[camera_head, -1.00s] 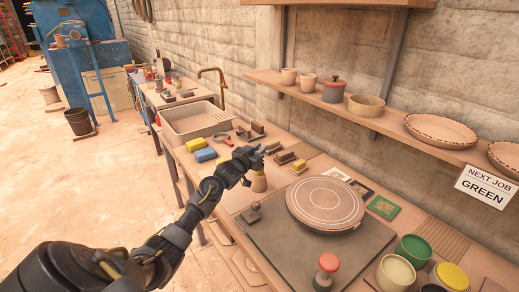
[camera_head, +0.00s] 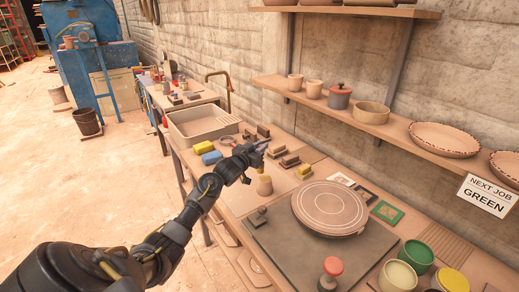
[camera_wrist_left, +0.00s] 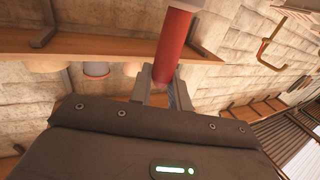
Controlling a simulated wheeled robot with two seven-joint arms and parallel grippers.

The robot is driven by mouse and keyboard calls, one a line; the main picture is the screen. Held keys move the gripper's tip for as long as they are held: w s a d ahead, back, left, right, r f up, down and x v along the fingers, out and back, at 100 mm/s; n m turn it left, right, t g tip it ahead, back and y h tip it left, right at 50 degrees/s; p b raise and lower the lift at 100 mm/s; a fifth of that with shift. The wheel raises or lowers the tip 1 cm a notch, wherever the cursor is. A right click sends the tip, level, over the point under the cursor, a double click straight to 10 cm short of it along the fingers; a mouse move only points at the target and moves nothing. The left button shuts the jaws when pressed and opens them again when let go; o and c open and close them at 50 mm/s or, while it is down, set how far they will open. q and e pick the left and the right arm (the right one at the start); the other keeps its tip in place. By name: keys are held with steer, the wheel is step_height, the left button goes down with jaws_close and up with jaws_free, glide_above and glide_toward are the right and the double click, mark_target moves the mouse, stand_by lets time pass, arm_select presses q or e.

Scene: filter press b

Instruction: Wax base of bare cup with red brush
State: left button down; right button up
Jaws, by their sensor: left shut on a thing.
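My left gripper (camera_head: 262,147) is over the bench. In the left wrist view its jaws (camera_wrist_left: 163,90) are shut on a red cylindrical handle (camera_wrist_left: 176,45), which fits the red brush; its paler end runs out of the top of the picture. The brush cannot be made out in the head view. A small tan bare-clay piece (camera_head: 264,186) stands on the bench just below the gripper. Two plain clay cups, a left one (camera_head: 296,82) and a right one (camera_head: 314,89), stand on the wall shelf. My right gripper is not in view.
A round board (camera_head: 329,206) with rings lies on a dark slab. Green (camera_head: 418,258), cream (camera_head: 397,276) and yellow (camera_head: 452,280) pots stand at front right, near a red-topped tool (camera_head: 332,268). Sponges and blocks lie behind the gripper. A sign (camera_head: 487,194) reads "NEXT JOB GREEN".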

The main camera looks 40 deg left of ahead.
arm_select(q)
steer(key=shift+r+p, duration=1.6)
steer(key=shift+r, duration=0.65)
